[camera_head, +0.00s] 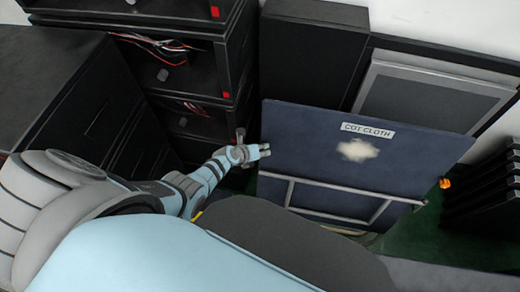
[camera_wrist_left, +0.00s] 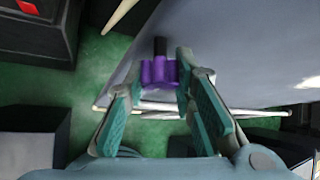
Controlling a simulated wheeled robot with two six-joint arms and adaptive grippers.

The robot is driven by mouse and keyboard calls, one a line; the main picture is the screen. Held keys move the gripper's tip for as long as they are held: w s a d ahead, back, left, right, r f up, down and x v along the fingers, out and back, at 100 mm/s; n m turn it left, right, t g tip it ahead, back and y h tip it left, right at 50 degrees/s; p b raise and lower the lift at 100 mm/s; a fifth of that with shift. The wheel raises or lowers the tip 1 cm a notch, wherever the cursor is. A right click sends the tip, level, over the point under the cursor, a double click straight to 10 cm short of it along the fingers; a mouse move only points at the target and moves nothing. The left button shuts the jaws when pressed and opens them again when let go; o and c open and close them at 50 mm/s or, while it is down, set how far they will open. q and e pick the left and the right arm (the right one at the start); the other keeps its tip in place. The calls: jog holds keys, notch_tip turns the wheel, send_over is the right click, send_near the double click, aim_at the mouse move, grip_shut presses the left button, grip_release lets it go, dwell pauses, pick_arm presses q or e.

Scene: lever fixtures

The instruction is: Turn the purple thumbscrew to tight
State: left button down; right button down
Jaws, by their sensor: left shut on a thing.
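The purple thumbscrew (camera_wrist_left: 158,71) shows in the left wrist view, a lobed knob with a dark shaft behind it, beside the edge of a dark blue panel. My left gripper (camera_wrist_left: 159,68) has its two teal-padded fingers on either side of the knob and is shut on it. In the head view my left gripper (camera_head: 262,150) is at the left edge of the blue panel marked "CGT CLOTH" (camera_head: 340,115). The thumbscrew cannot be made out there. How tight it is cannot be told. My right gripper is not in view.
A black open-front cabinet (camera_head: 195,75) with wires stands left of the panel. A pale frame (camera_head: 330,199) crosses the panel's lower part. An orange knob (camera_head: 445,183) is at its right. Dark stacked units (camera_head: 488,200) stand far right. The floor is green.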

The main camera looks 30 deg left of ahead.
pick_arm(q)
jog(key=c, duration=1.3)
grip_release()
jog(key=shift+w, duration=0.1)
jog(key=v, duration=1.2)
jog(key=shift+a, duration=0.1)
